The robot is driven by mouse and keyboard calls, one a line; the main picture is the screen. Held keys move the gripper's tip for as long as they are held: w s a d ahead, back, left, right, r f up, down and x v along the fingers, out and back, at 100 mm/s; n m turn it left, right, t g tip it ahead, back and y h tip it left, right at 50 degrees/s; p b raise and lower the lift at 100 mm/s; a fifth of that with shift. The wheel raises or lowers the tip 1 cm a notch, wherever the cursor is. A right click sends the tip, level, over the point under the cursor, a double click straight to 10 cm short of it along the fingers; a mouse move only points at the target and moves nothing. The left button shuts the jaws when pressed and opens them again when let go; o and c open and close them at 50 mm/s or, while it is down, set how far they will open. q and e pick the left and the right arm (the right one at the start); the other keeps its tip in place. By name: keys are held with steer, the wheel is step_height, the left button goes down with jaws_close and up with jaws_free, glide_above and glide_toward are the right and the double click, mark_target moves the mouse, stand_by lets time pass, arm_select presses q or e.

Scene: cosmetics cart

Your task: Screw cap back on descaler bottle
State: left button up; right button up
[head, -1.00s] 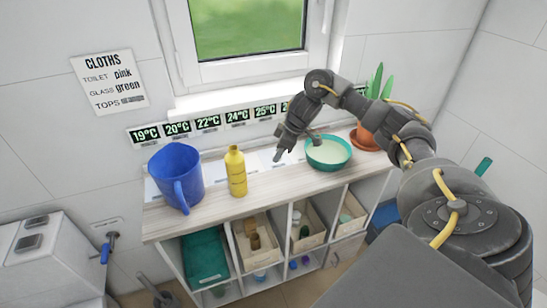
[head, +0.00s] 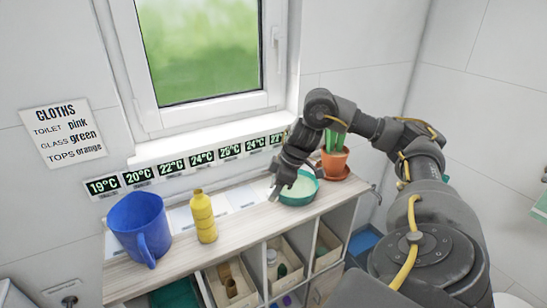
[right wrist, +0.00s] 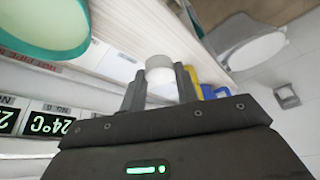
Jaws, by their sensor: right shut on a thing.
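The yellow bottle (head: 204,220) stands upright on the wooden counter in the head view. Its narrow neck is at the top, and no cap shows on it. My right gripper (head: 274,190) is to the right of the bottle, in front of the left rim of the teal bowl. In the right wrist view, the right gripper (right wrist: 160,88) is shut on a white round cap (right wrist: 159,66), held between the fingertips. Part of the yellow bottle (right wrist: 193,84) shows behind the fingers. My left gripper is not in view.
A blue jug (head: 139,228) stands left of the bottle. The teal bowl (head: 300,199) and a potted plant (head: 335,163) are at the right. Temperature signs line the wall behind. Shelves with bins (head: 232,285) sit below. Counter between bottle and gripper looks clear.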

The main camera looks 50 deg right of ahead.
steer(key=a+f+n+y, duration=0.1)
steer(key=a+n, duration=0.2)
steer(key=a, duration=2.2)
steer(key=shift+s+f+g, duration=0.3)
steer(key=shift+f+g, duration=0.1)
